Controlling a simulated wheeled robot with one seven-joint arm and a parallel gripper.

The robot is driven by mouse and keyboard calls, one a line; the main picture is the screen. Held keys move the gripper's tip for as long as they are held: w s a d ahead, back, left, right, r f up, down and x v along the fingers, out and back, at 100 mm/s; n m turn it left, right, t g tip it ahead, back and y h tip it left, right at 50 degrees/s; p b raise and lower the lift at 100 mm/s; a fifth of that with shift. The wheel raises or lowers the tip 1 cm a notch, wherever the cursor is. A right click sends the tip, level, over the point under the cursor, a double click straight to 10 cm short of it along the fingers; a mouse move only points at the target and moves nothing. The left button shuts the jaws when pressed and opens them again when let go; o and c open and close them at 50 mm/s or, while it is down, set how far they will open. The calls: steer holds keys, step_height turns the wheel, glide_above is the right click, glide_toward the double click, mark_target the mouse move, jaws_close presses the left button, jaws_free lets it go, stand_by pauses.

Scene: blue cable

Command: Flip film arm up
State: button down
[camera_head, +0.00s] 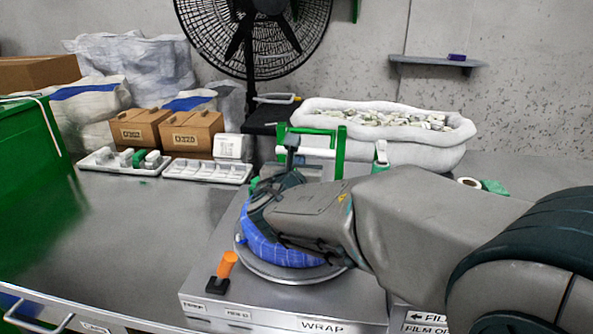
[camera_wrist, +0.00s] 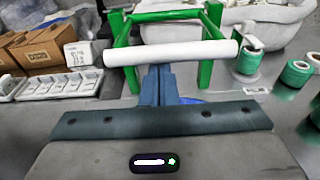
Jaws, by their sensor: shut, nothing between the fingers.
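The film arm is a green frame with a white roller (camera_head: 314,153) across it, behind the turntable at the back of the wrap station. In the wrist view the green frame (camera_wrist: 206,72) stands raised and its white roller (camera_wrist: 190,52) crosses just beyond my fingers. My gripper (camera_head: 291,145) is shut and empty, pointing at the frame near its left side. It also shows in the wrist view (camera_wrist: 158,72), with the fingertips just below the roller. I cannot tell whether they touch it. A blue cable coil (camera_head: 262,249) lies on the round turntable (camera_head: 287,273), partly hidden by my arm.
An orange knob (camera_head: 228,263) stands at the station's front left. White trays (camera_head: 205,171) and cardboard boxes (camera_head: 191,133) sit at the back left. A white sack (camera_head: 420,153) lies behind the frame. Green film rolls (camera_wrist: 295,74) stand to the right. The left table is clear.

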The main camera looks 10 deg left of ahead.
steer(key=shift+r, duration=0.15)
steer(key=shift+r+g+p, duration=0.3)
steer(key=shift+p, duration=0.85)
